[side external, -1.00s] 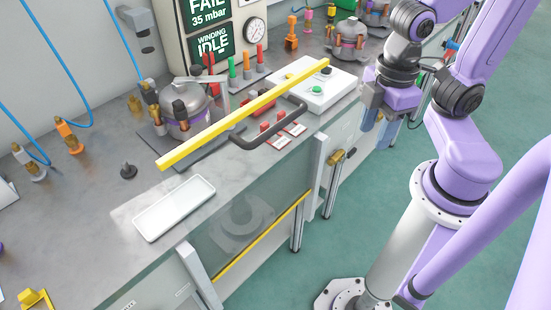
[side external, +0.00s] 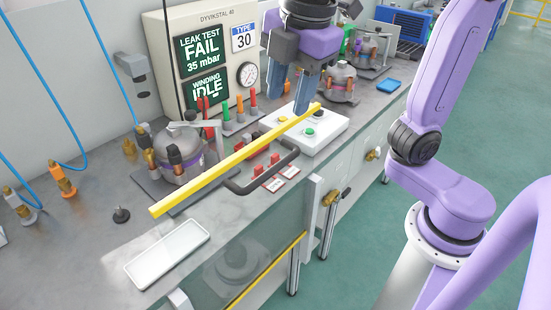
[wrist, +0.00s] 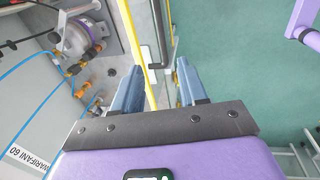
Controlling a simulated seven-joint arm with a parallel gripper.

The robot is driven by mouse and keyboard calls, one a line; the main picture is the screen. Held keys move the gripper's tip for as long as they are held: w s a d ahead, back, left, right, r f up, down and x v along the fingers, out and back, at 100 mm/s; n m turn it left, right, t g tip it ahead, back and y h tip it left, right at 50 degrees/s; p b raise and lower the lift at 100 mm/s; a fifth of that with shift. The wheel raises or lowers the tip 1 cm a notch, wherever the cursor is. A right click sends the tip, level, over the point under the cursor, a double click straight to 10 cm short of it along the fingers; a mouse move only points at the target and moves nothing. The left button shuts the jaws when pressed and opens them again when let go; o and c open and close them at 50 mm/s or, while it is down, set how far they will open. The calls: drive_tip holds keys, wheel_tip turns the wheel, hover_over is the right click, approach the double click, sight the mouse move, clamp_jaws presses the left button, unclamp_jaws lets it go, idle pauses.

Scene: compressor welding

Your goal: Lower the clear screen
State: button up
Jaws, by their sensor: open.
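The clear screen shows mainly by its yellow edge bar (side external: 235,160), which runs slantwise above the bench front. A dark handle (side external: 262,175) sits beside the bar. The pane itself is hard to make out. My gripper (side external: 289,98) is open and empty, fingers pointing down, near the bar's far right end. In the wrist view my gripper (wrist: 158,72) has its fingers apart, with the yellow bar (wrist: 138,42) and dark handle (wrist: 159,35) showing between and beyond them. I cannot tell the height gap, and I see no grip on the handle.
A compressor (side external: 183,150) stands on the bench behind the bar. A white button box (side external: 307,133) lies below my gripper. A test panel (side external: 203,60) stands behind, and a white tray (side external: 167,254) lies at the front. Green floor (side external: 365,215) is open before the bench.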

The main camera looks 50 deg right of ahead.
sight(274, 167)
drive_tip(key=w+f, duration=0.1)
drive_tip(key=f, duration=0.4)
drive_tip(key=w+f, duration=0.1)
drive_tip(key=f, duration=0.9)
drive_tip(key=shift+w, duration=0.4)
clamp_jaws()
